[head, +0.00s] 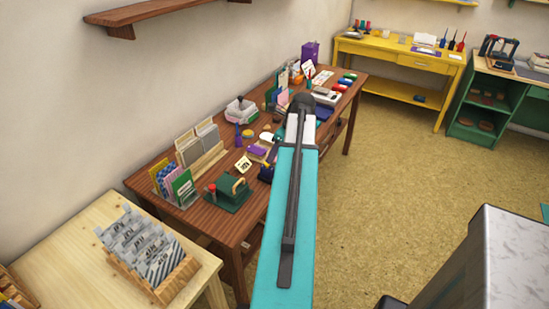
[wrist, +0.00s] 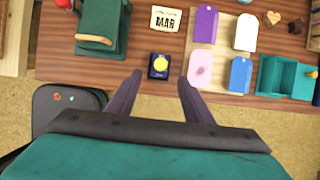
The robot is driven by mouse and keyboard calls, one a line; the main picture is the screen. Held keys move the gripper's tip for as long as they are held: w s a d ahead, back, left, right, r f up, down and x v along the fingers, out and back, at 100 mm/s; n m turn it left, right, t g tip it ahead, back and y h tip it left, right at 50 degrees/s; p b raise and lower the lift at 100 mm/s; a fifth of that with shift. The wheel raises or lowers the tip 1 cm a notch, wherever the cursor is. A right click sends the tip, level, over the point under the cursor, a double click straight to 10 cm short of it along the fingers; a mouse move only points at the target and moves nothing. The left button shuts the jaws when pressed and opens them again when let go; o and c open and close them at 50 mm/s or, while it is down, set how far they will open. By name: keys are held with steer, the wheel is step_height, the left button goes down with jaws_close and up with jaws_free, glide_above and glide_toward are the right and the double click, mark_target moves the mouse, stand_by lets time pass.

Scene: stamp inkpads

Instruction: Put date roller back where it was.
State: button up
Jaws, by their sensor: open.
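A small dark blue block with a round yellow top (wrist: 159,66), which looks like the date roller, is on the brown wooden table near its front edge. In the wrist view my gripper (wrist: 160,79) is open, with one dark finger on each side of the block's near end. I see no finger clearly touching it, and the height between them is hard to judge. A cream card marked MAR (wrist: 165,19) lies just behind the block. In the head view my arm covers the gripper.
A green press with a wooden handle (wrist: 97,41) stands left of the block. Purple, white, pink and blue (wrist: 240,74) tags lie to the right on a pale board, beside a teal tray (wrist: 272,87). The table's front edge is close.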

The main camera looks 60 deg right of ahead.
steer(key=shift+v, duration=1.65)
